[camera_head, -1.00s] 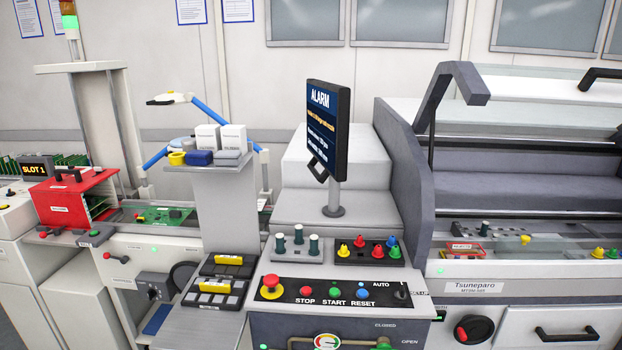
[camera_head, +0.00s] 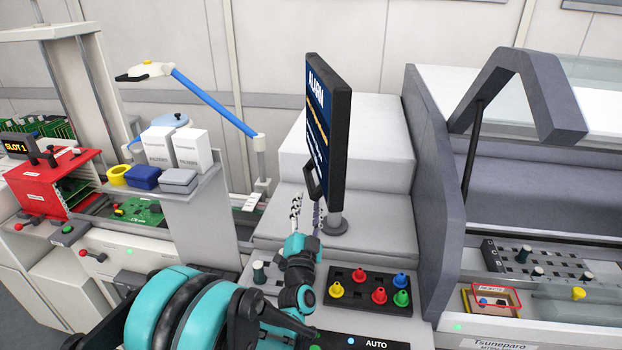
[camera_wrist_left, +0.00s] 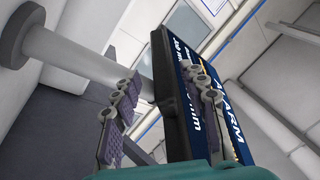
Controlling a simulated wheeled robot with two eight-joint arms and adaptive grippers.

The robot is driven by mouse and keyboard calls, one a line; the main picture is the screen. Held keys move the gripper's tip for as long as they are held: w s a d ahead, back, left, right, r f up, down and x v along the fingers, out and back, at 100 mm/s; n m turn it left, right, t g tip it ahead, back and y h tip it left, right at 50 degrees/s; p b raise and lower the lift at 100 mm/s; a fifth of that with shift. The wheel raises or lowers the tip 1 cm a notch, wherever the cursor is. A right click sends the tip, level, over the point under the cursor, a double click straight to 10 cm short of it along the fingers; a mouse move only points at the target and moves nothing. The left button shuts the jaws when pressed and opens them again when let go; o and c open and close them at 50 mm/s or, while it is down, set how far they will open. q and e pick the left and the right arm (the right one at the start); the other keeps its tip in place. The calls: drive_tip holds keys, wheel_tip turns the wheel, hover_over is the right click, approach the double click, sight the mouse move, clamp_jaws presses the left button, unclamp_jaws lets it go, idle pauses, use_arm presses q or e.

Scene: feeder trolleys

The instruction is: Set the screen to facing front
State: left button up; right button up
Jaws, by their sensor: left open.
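The screen (camera_head: 325,130) is a dark flat panel with a blue "ALARM" face, mounted on a short grey post (camera_head: 335,222). It shows nearly edge-on in the head view, its lit face towards the left. A black handle (camera_head: 313,184) sits at its lower near edge. My left gripper (camera_head: 307,205) is open just below and beside this handle. In the left wrist view, the fingers of the left gripper (camera_wrist_left: 162,85) are spread, with the black handle (camera_wrist_left: 171,100) showing between them. I cannot tell whether they touch it. The right gripper is not in view.
A panel of coloured knobs (camera_head: 371,291) lies in front of the post. A shelf with white boxes (camera_head: 178,149) stands to the left. A grey machine side wall (camera_head: 432,190) rises close to the right of the screen.

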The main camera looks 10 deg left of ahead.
sight(310, 185)
use_arm(q)
drive_tip(key=b+x, duration=0.1)
drive_tip(key=x, duration=0.6)
drive_tip(key=shift+r, duration=0.15)
clamp_jaws()
